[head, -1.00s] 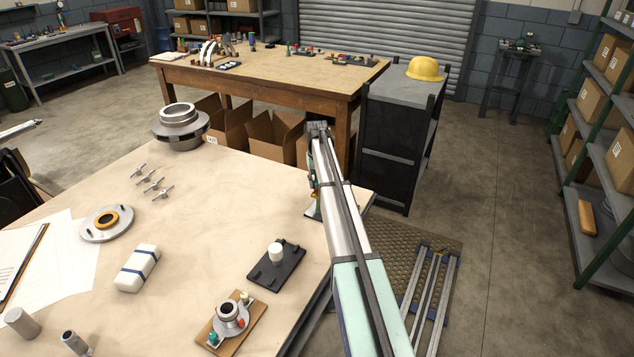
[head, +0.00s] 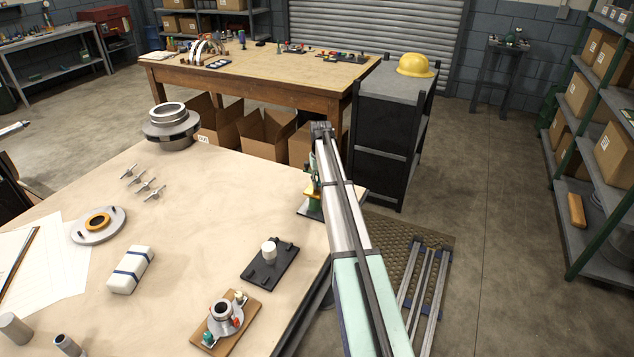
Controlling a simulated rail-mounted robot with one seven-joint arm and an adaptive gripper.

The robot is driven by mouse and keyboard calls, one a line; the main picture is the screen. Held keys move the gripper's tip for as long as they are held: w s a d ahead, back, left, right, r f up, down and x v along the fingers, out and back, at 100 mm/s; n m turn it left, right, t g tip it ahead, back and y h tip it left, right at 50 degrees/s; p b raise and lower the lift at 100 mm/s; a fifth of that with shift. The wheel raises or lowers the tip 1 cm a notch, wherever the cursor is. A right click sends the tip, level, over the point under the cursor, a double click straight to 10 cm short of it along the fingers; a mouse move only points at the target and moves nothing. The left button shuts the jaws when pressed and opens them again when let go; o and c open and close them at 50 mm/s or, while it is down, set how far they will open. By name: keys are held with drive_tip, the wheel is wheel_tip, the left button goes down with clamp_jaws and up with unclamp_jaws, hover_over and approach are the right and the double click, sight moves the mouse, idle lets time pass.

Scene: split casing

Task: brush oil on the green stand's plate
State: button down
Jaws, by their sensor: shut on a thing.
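My arm reaches from the bottom right up to a joint near the table's far right corner. My gripper is hidden behind my own arm, so neither its fingers nor anything in them can be made out. A green stand (head: 314,203) on a dark base, with a yellowish part, stands near that corner, just left of my arm. My arm covers part of it, and its plate cannot be made out clearly. No brush or oil container can be identified with certainty.
On the table (head: 205,195) are a flanged housing (head: 172,128), several wing-shaped pieces, an orange-ringed disc (head: 98,222), a strapped white block (head: 131,269), a black plate with a white post (head: 270,262) and a wooden board with a flanged part (head: 225,318). The table's middle is clear.

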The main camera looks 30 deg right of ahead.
drive_tip(key=shift+s+d+f, duration=0.1)
drive_tip(key=shift+s+d, duration=0.45)
drive_tip(key=shift+s, duration=0.2)
drive_tip(key=shift+w+a, duration=1.05)
drive_tip(key=shift+w, duration=0.3)
drive_tip(key=shift+w+a, duration=1)
drive_tip(key=shift+w, duration=0.35)
drive_tip(key=shift+s+d, duration=0.35)
drive_tip(key=shift+s, duration=0.85)
drive_tip(key=shift+s+d, duration=0.3)
drive_tip(key=shift+s, duration=0.85)
drive_tip(key=shift+s+d, duration=0.35)
drive_tip(key=shift+s, duration=0.85)
drive_tip(key=w+a, duration=0.4)
drive_tip(key=w, duration=0.1)
drive_tip(key=shift+w+a, duration=0.2)
drive_tip(key=shift+r, duration=0.3)
wheel_tip(320, 180, up, 9)
drive_tip(key=p, duration=0.4)
drive_tip(key=shift+f, duration=0.15)
